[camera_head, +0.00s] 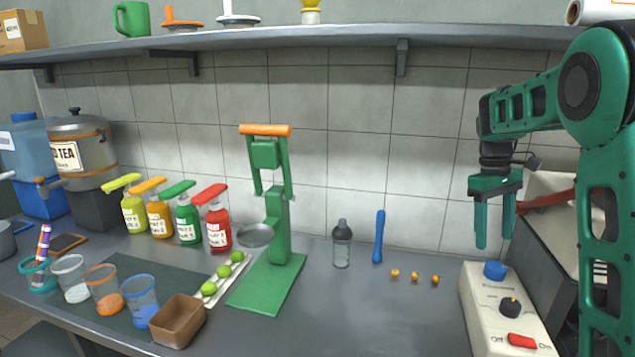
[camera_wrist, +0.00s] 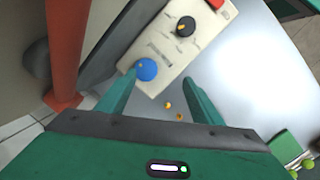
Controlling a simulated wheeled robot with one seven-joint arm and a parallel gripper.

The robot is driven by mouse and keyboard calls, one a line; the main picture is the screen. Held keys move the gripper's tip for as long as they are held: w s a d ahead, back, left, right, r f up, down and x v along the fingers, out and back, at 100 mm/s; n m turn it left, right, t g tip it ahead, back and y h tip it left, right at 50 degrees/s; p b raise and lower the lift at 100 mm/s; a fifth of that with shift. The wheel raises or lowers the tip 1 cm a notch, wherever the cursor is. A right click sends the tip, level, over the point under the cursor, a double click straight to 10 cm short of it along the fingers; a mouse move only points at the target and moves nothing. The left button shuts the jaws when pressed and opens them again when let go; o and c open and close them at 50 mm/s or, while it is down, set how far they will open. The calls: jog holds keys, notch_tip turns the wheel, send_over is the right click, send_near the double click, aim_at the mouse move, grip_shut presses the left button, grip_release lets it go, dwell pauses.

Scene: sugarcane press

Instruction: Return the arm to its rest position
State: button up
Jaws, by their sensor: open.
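My gripper (camera_head: 494,222) is green and hangs pointing down at the right of the head view, above the white control box and in front of the tiled wall. Its two fingers are apart with nothing between them. In the wrist view the fingers (camera_wrist: 158,100) are also spread and empty. My green arm reaches in from the right edge. The gripper is apart from the box.
A green press (camera_head: 278,225) stands mid-table. A red bar (camera_head: 546,200) is close to my gripper. A shelf (camera_head: 350,38) runs above. The front middle of the table is clear.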

jog(key=s+a+f+m+t+y, duration=0.1)
jog(key=s+a+f+m+t, duration=0.15)
jog(key=s+a, duration=0.55)
jog(key=s+a+f+m+t, duration=0.15)
jog(key=s+a+t, duration=0.35)
jog(key=s, duration=0.6)
jog(key=s+d+f+m+g, duration=0.1)
jog(key=s+d+m+g, duration=0.2)
jog(key=s+d, duration=0.2)
jog(key=s+d+f+m+g, duration=0.1)
jog(key=s+d+m+g, duration=0.2)
jog(key=s, duration=0.8)
jog(key=d, duration=0.2)
jog(key=shift+s+d+y, duration=0.25)
jog(key=shift+d+y, duration=0.05)
jog(key=shift+w+f, duration=0.3)
jog(key=shift+w, duration=0.35)
